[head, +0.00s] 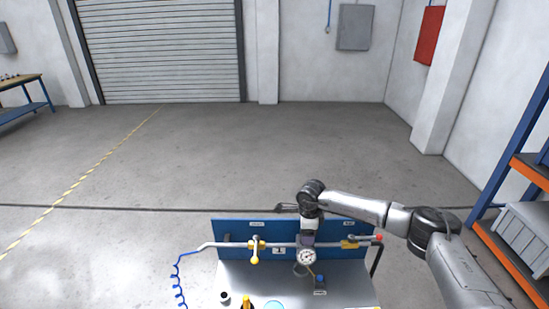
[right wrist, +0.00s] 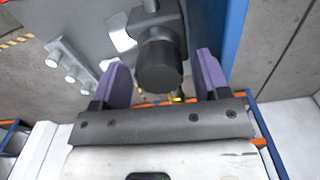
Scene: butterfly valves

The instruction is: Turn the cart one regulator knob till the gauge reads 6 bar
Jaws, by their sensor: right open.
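The cart (head: 232,275) stands low in the head view, with a blue back panel (head: 285,228) and a pipe along it. A round white gauge (head: 306,257) sits at the middle of the pipe; its reading is too small to tell. My right gripper (head: 308,238) is just above and behind the gauge and hides the regulator knob there. In the right wrist view, the dark round regulator knob (right wrist: 158,66) lies between the two purple fingers of my right gripper (right wrist: 161,62). The fingers are open, with gaps visible on both sides. My left gripper is not in view.
Yellow-handled valves (head: 256,250) sit on the pipe at either side. A blue coiled hose (head: 178,278) hangs at the left. Shelving (head: 515,215) stands right; the floor behind is clear.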

